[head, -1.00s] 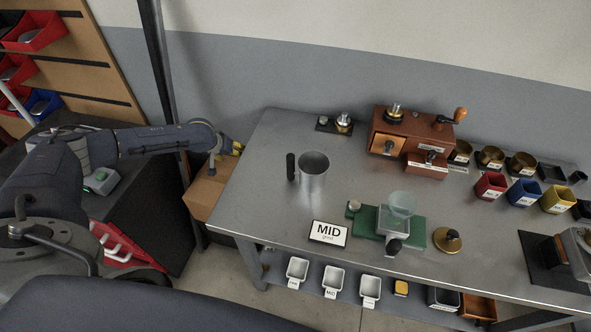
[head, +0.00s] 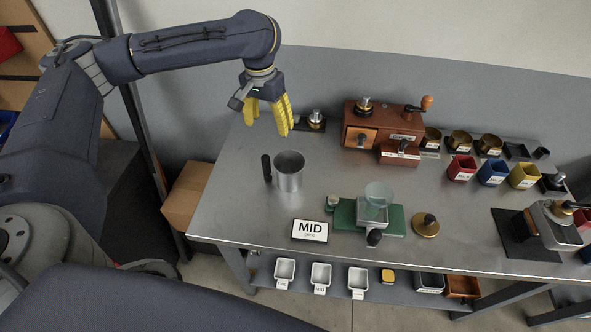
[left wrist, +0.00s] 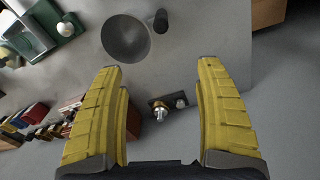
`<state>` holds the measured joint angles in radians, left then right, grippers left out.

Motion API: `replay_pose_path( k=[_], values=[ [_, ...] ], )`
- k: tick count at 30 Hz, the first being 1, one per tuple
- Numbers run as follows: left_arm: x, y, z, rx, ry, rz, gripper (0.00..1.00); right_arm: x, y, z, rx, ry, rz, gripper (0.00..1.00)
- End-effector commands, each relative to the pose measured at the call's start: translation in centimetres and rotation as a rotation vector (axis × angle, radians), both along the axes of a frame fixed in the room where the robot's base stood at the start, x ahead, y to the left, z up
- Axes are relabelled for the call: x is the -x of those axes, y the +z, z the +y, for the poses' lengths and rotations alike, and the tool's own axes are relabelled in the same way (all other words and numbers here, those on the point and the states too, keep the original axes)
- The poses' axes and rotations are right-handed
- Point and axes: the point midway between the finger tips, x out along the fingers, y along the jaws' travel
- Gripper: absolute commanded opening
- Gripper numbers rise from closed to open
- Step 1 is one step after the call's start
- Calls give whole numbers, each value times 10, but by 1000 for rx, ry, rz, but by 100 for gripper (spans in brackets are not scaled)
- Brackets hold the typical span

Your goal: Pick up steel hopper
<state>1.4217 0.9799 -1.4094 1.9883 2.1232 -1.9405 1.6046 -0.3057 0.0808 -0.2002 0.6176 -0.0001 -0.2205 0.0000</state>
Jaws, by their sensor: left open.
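The steel hopper (head: 289,174), a metal cup with a black upright handle on its left, stands on the steel table near its left end. In the left wrist view it shows as a dark round opening (left wrist: 125,40) at the top, with the handle beside it. My left gripper (head: 266,126) has yellow fingers that point down. It is open and empty, above the table and behind the hopper, apart from it. In the left wrist view the fingers (left wrist: 160,70) are spread wide with nothing between them. My right gripper is not in view.
A brass-topped piece (head: 316,121) stands right of my gripper, near a wooden grinder box (head: 372,120). Colored cups (head: 492,172) stand to the right. Table around the hopper is bare.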

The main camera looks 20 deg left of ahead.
Motion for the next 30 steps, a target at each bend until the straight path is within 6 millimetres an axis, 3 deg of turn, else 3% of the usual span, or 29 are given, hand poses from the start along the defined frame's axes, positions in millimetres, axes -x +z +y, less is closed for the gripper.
replay_pose_path(
  k=[4,8,30],
  values=[
    [16,10,-4,-25,-52,31,72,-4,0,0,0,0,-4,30],
    [21,5,-5,-32,-66,42,72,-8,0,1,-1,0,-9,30],
    [20,-92,-5,-30,-64,42,72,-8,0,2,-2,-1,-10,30]
  ],
)
